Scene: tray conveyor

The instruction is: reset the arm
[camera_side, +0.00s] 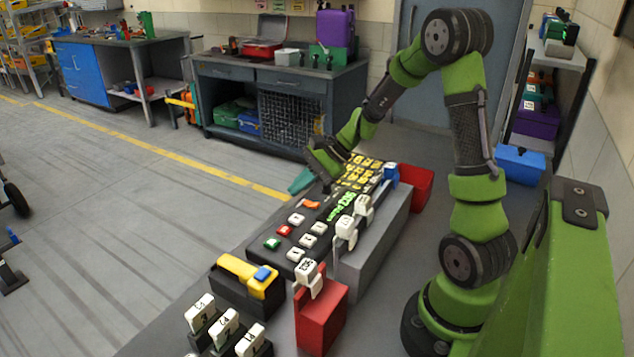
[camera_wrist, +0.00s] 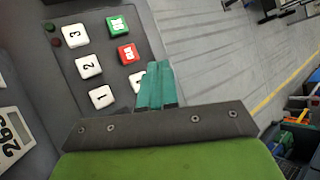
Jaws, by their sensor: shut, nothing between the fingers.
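My gripper (camera_side: 301,181) hangs at the end of my green arm, over the left edge of the far half of a black control panel (camera_side: 268,262). Its teal fingers are together with nothing between them, and they also show in the wrist view (camera_wrist: 157,84). In the wrist view the fingers point across the panel's edge, beside a red button (camera_wrist: 128,53) and a green button (camera_wrist: 117,26). They partly cover a white button (camera_wrist: 137,81). White buttons marked 1 (camera_wrist: 101,96), 2 (camera_wrist: 88,65) and 3 (camera_wrist: 74,35) lie to the left.
A yellow block with a blue button (camera_side: 262,274) sits at the panel's near end. White labelled blocks (camera_side: 223,328) stand in front. A red stand (camera_side: 321,318) and a red bin (camera_side: 416,187) are near my base.

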